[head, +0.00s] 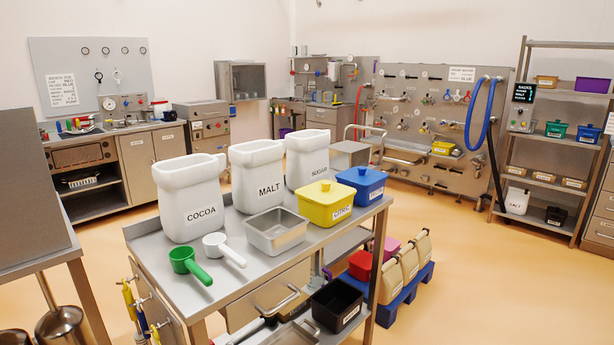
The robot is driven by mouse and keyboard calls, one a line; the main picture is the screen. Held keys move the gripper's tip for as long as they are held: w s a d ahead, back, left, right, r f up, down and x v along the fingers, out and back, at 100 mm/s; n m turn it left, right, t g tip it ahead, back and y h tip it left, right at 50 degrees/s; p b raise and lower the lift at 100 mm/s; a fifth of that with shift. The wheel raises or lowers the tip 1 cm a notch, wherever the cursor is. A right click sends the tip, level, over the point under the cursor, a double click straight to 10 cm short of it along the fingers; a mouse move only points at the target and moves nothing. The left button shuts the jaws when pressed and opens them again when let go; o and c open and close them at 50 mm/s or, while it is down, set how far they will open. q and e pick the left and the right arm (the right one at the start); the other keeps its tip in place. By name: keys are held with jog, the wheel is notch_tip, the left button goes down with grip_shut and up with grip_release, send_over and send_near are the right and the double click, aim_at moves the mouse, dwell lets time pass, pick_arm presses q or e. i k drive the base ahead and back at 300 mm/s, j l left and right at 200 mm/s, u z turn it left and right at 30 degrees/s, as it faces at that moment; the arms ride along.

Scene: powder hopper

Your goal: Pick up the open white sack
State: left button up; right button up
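A white, upright container or sack (516,201) with a dark label stands on the lowest shelf of the rack at the far right. It is small in the head view, and I cannot tell whether its top is open. Several tan sacks (408,262) with folded tops and white labels stand in a row on a blue pallet (405,296) beside the middle table. Neither of my grippers is in view.
The middle steel table (221,270) carries white COCOA (190,200), MALT (257,175) and SUGAR (308,158) containers, a steel pan (275,232), yellow (326,204) and blue (361,185) lidded tubs, and green (188,264) and white (224,248) scoops. Floor right of the pallet is clear.

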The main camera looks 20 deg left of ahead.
aim_at(258, 183)
jog(key=i+l, duration=0.2)
jog(key=i, duration=0.3)
jog(key=i+l, duration=0.15)
jog(key=i, duration=0.4)
jog(key=i+l+u, duration=0.2)
jog(key=i+u, duration=0.15)
jog(key=i+l+u, duration=0.3)
